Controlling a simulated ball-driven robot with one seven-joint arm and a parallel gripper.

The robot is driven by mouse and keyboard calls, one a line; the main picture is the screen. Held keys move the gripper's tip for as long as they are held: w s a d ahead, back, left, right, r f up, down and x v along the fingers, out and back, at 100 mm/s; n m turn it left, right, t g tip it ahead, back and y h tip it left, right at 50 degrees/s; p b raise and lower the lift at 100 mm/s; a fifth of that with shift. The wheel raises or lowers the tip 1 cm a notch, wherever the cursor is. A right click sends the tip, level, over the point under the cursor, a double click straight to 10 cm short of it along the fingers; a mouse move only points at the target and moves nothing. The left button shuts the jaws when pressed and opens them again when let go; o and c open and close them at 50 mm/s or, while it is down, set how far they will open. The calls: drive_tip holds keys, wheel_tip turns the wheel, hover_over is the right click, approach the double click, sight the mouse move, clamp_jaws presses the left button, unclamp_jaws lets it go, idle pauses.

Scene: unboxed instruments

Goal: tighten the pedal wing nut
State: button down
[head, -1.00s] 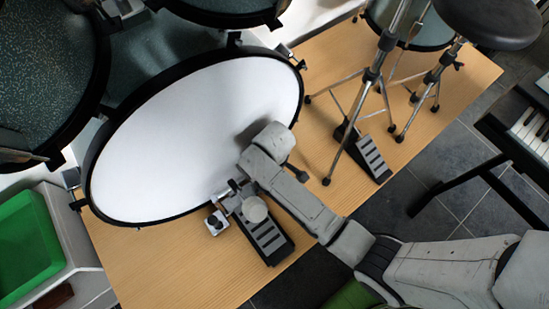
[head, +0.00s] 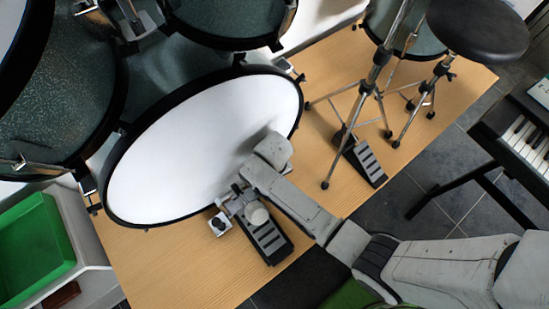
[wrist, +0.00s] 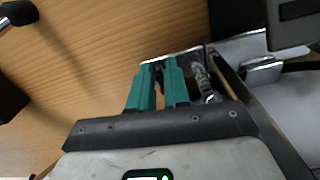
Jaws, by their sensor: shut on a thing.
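In the head view my wrist covers the upper part of the pedal.
A small silver block with a black knob (head: 220,224) sits left of the pedal. The white bass drum head (head: 190,150) rises close behind. A second pedal (head: 365,165) and stand legs are at right. A green-lined bin (head: 35,250) is at left; bare board lies in front.

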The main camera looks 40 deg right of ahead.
drive_tip(key=shift+w+m, duration=0.1)
drive_tip(key=shift+m, duration=0.4)
drive_tip(key=c, duration=1.1)
unclamp_jaws()
wheel_tip(320, 180, up, 11)
drive_tip(key=shift+f, duration=0.1)
drive_tip(key=shift+c, duration=0.5)
